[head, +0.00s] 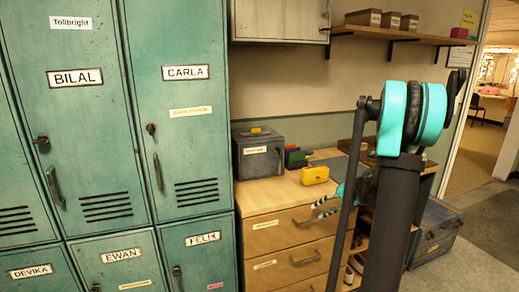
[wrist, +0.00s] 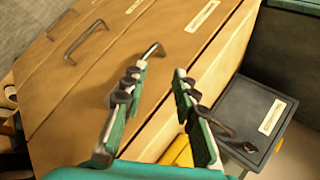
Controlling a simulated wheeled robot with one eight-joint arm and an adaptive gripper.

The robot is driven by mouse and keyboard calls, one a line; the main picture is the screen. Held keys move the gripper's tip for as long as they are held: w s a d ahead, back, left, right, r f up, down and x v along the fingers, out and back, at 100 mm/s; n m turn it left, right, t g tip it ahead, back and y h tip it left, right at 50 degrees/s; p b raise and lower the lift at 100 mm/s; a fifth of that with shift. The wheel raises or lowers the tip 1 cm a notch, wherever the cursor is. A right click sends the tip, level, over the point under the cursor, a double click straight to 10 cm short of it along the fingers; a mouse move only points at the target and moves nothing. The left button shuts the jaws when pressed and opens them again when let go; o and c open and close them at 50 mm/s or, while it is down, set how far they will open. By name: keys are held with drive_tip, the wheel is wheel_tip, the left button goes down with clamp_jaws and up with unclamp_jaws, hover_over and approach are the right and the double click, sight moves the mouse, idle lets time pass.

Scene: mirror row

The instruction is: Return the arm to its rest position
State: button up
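My arm (head: 392,190) rises in front of the wooden drawer unit in the head view, with teal and black joints at its top. My gripper (head: 318,208) is partly hidden behind the arm and reaches out at the drawer unit's right side. In the wrist view my gripper (wrist: 160,70) has its two teal fingers apart. I see nothing held between them, only the wooden drawer fronts behind.
The wooden drawer unit (head: 262,230) carries a grey box (head: 258,156) and a yellow case (head: 315,175). Teal lockers (head: 85,120) line the left. A wall shelf (head: 400,35) hangs above. A blue-grey chest (head: 437,228) stands at right, with open floor (head: 470,270) beside it.

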drive_tip(key=s+a+n+h, duration=0.2)
drive_tip(key=s+a+h, duration=0.3)
drive_tip(key=s, duration=0.8)
drive_tip(key=s+f+n+h, duration=0.1)
drive_tip(key=s+f, duration=0.1)
drive_tip(key=s, duration=0.5)
drive_tip(key=s+f+n+h, duration=0.1)
drive_tip(key=s+f+h, duration=0.1)
drive_tip(key=s, duration=0.5)
drive_tip(key=shift+s+a+f+n+t, duration=0.2)
drive_tip(key=shift+f+n+t, duration=0.1)
drive_tip(key=shift+f+n, duration=0.1)
drive_tip(key=shift+o, duration=0.4)
drive_tip(key=shift+w, duration=0.1)
